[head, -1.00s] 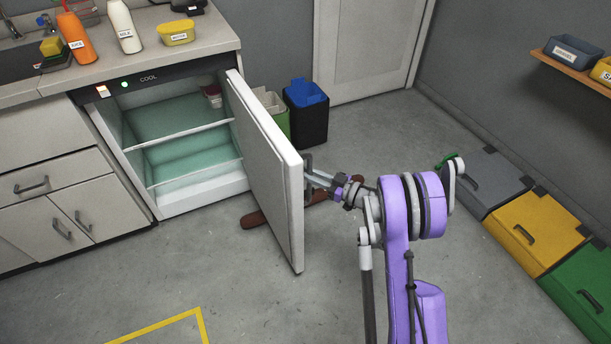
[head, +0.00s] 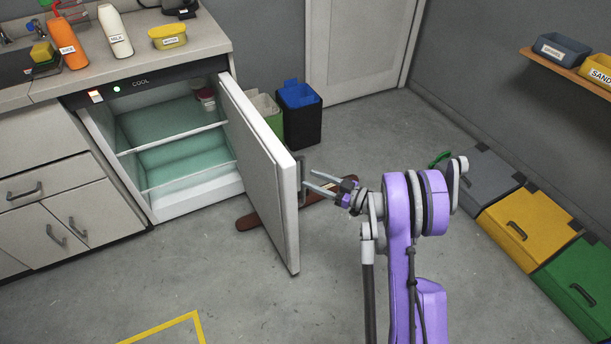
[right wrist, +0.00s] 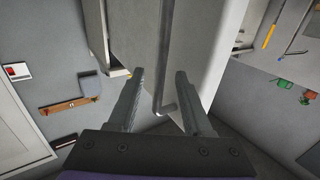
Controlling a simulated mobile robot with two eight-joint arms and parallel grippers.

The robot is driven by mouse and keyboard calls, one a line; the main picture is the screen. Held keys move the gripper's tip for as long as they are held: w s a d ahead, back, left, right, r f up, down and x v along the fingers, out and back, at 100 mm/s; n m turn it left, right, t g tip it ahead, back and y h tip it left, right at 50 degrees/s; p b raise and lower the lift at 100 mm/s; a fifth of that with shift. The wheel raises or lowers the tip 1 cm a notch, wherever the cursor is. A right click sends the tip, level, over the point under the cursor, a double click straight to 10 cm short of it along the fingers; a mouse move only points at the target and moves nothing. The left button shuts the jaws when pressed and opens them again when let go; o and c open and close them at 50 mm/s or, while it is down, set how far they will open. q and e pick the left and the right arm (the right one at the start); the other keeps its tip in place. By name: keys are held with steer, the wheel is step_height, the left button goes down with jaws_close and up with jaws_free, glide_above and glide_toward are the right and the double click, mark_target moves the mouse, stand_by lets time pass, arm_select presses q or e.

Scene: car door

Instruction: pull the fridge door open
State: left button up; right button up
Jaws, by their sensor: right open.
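The fridge (head: 175,150) under the counter stands open, and its lit inside and shelves show. Its white door (head: 262,180) is swung well out toward the right. The door's grey upright handle (head: 302,182) is on the outer face near the free edge. My right gripper (head: 308,179) is open at the handle, its fingers spread. In the right wrist view the handle (right wrist: 166,60) runs between the two fingers of my right gripper (right wrist: 160,74), with gaps on both sides. My left gripper is not in view.
Blue (head: 300,115) and green (head: 268,112) bins stand behind the door. A brown object (head: 250,222) lies on the floor under the door. Grey, yellow (head: 522,228) and green boxes line the right wall. The floor in front is clear.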

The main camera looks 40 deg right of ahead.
steer(key=v, duration=0.6)
steer(key=shift+s+p, duration=0.3)
steer(key=shift+s, duration=0.05)
steer(key=shift+d, duration=0.15)
